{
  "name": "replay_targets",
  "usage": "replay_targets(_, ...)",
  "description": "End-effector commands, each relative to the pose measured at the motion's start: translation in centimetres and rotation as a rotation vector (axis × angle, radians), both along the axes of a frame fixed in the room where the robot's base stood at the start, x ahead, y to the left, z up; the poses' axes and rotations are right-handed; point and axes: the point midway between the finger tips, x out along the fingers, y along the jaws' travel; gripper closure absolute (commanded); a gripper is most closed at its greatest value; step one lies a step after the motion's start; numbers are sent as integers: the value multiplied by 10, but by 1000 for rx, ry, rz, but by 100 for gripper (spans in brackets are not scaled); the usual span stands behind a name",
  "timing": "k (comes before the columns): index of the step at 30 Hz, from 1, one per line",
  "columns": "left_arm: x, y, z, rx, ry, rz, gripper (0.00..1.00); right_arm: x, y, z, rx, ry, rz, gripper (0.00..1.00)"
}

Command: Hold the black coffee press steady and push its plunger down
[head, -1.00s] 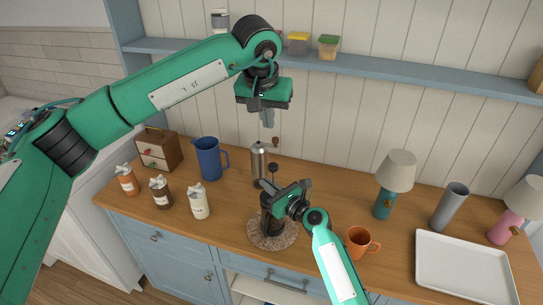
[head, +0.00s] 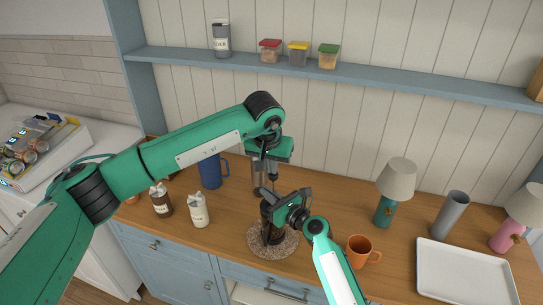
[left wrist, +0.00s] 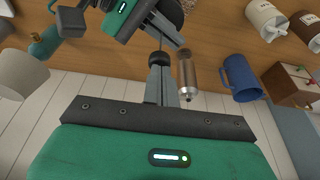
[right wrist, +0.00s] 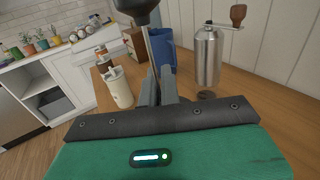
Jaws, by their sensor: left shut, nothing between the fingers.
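The black coffee press (head: 274,234) stands upright on a round speckled mat (head: 288,248). My right gripper (head: 272,206) is at its upper part and looks shut on it; the grip is mostly hidden. The raised plunger's black knob (right wrist: 136,8) and thin rod show in the right wrist view, above my right fingers (right wrist: 159,86). My left gripper (head: 271,176) is shut and empty, pointing down just above the press. In the left wrist view its fingertips (left wrist: 160,62) are close to the plunger knob; I cannot tell whether they touch.
A steel grinder (right wrist: 209,56) and a blue jug (head: 210,172) stand behind and left of the press. An orange mug (head: 359,250) and a lamp (head: 396,180) stand right, with a white tray (head: 465,270) beyond.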

Motion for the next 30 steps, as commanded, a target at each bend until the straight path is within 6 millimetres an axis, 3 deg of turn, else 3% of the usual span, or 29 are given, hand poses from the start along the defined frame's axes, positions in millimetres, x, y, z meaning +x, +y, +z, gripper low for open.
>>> replay_targets(11,0,0,-2,0,0,0,100,0,0,0,0,0,0,100)
replay_targets(14,0,0,-10,1,1,0,100,0,0,0,0,0,0,100)
replay_targets(21,-1,2,-52,6,5,1,100,0,2,5,4,-7,3,100)
replay_targets(30,-1,1,-54,5,8,2,100,1,3,8,8,-12,2,100)
